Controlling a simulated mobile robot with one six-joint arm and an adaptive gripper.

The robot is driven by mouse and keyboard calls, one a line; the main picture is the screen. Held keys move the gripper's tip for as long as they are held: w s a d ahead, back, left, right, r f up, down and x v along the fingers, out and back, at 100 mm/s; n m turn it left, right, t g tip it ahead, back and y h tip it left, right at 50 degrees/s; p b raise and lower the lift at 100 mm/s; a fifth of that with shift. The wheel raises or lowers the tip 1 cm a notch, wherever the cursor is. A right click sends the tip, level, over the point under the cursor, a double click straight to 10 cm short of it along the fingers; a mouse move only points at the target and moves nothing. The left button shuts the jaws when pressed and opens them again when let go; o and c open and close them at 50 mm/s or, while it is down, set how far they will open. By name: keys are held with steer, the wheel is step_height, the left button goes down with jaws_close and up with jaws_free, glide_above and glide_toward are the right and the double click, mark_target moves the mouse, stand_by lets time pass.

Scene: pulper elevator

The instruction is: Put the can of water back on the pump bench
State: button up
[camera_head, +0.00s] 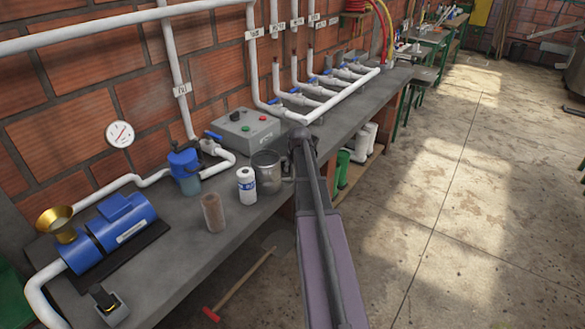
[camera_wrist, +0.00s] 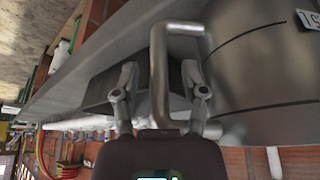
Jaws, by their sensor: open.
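The can of water, a grey metal can (camera_head: 267,172) with a side handle, appears upright on the grey pump bench (camera_head: 175,255), near its front edge. In the wrist view the can (camera_wrist: 265,75) fills the right side, with part of a white label showing. Its bent metal handle (camera_wrist: 159,80) passes between the two fingers of my gripper (camera_wrist: 159,72). The fingers are open, one on each side of the handle, with gaps visible. In the head view my arm reaches the can's right side and the fingers are mostly hidden.
A white-and-blue bottle (camera_head: 246,187) and a brown cylinder (camera_head: 213,213) stand left of the can. A grey control box (camera_head: 245,131) is behind it. A blue pump (camera_head: 122,222) is on the left bench. White pipes with valves run behind. Open floor (camera_head: 450,220) lies right.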

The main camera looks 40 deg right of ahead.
steer(key=shift+r, duration=0.2)
steer(key=p+v, duration=1.1)
steer(key=shift+r, duration=0.4)
steer(key=shift+s, duration=0.2)
steer(key=shift+a, duration=0.15)
stand_by(0.6)
steer(key=s+a+n+g, duration=0.1)
steer(key=s+a, duration=0.3)
steer(key=a, duration=0.8)
steer(key=s+a+f+n+g+y, duration=0.1)
steer(key=s+a, duration=0.4)
steer(key=a, duration=0.8)
steer(key=s+a+n+g, duration=0.1)
steer(key=s+a, duration=0.3)
steer(key=a, duration=0.9)
steer(key=shift+s+f+g, duration=0.2)
steer(key=shift+s+g, duration=0.05)
steer(key=shift+g, duration=0.45)
